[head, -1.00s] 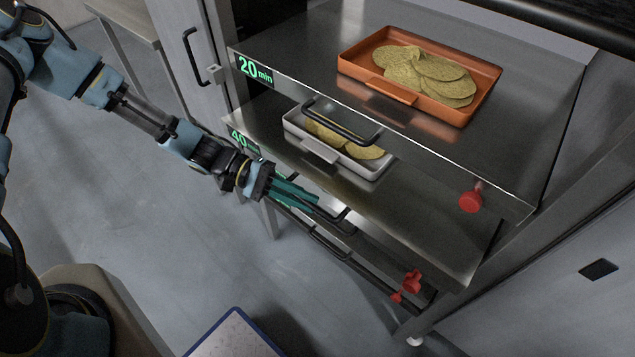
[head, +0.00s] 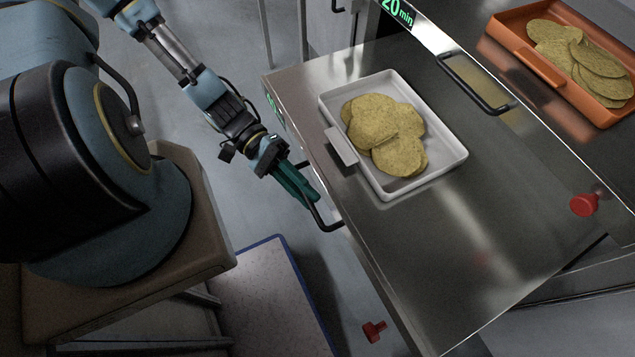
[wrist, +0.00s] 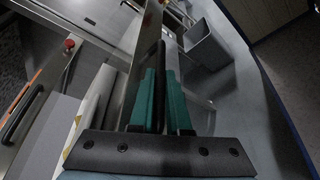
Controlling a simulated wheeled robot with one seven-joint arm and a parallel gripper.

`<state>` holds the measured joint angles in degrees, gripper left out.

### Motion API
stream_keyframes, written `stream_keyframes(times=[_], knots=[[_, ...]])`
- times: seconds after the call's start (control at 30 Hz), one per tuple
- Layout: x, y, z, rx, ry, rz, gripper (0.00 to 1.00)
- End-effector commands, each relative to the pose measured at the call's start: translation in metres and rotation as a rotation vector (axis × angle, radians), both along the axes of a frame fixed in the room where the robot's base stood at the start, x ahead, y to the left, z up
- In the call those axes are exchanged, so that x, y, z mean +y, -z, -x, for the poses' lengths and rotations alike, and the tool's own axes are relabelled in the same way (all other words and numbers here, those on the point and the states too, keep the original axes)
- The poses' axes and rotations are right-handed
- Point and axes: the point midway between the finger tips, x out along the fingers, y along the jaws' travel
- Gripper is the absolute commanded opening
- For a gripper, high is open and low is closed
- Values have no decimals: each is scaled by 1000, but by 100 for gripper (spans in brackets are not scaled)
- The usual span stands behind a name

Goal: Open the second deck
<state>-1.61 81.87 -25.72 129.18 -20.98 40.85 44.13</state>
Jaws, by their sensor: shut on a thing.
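The second deck (head: 480,225) is a steel shelf pulled well out from under the top deck, its front edge toward the lower left. My gripper (head: 309,190) is at that front edge, shut on the deck's black bar handle (head: 326,221). In the wrist view, the green fingers of my gripper (wrist: 164,103) sit on both sides of the dark handle. A white tray (head: 343,150) with several round chips (head: 385,133) rests on the deck. Part of the handle is hidden by the fingers.
The top deck carries an orange tray (head: 541,66) of chips, a black handle (head: 474,88) and a red knob (head: 584,204). Another red knob (head: 374,331) is lower down. A blue-edged, pale-topped surface (head: 262,290) stands close below my gripper. Grey floor shows at the left.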

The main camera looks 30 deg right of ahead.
Motion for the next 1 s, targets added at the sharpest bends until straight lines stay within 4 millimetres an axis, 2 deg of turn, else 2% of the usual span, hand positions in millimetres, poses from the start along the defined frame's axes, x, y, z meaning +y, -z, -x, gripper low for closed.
stream_keyframes(times=[0.5, 0.53, 0.63, 0.87, 1.0], knots=[[6, 0, -1, -1, -1, 1, 0], [6, 0, -1, -1, -1, 1, 16], [6, 0, -1, -1, -1, 1, 27], [6, 0, -1, -1, -1, 1, 27], [8, 0, -8, -2, -2, 1, 27]])
